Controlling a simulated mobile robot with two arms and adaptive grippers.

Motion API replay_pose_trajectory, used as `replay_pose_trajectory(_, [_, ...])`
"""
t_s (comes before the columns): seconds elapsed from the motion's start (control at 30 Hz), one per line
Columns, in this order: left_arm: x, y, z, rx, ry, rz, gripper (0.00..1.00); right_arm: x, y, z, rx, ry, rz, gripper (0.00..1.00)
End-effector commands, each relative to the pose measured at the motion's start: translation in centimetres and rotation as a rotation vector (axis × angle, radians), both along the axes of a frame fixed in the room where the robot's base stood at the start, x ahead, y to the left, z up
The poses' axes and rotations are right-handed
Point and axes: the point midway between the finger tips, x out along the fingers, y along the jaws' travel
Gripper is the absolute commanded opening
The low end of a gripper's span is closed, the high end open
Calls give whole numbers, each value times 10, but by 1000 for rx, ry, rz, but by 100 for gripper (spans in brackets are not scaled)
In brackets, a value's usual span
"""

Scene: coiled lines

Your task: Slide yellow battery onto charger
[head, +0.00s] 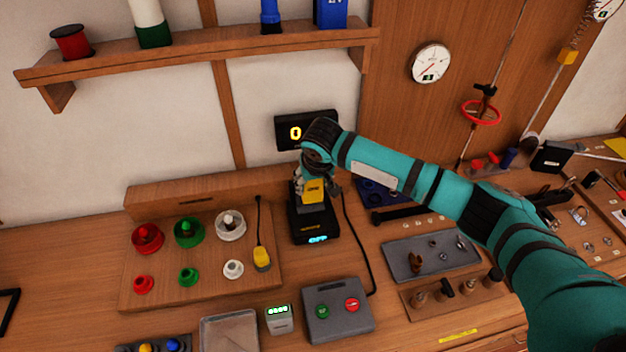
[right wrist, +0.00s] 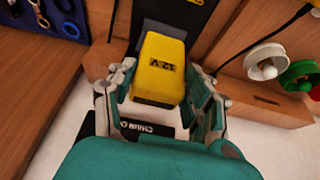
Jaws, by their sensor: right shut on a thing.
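The yellow battery (head: 313,191) is at the black charger (head: 312,226) near the back of the bench. The charger's front shows lit blue text. My right gripper (head: 317,190) comes from above and is shut on the battery. In the right wrist view, the battery (right wrist: 158,70), marked 12 V, sits between the two fingers, with the dark charger (right wrist: 170,25) just beyond it. I cannot tell whether the battery is fully seated. My left gripper is not in view.
A wooden board with coloured knobs (head: 200,255) stands left of the charger. A grey box with green and red buttons (head: 338,310) lies in front. A black display (head: 305,130) hangs behind. A cable runs down right of the charger, and a grey tray (head: 430,258) lies further right.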

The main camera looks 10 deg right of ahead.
Motion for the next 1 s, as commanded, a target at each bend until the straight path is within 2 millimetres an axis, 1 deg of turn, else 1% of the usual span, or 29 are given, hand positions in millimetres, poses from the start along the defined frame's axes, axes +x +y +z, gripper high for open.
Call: replay_pose_trajectory(1.0, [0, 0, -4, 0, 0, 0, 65, 0, 1, -18, 1, -2, 2, 6])
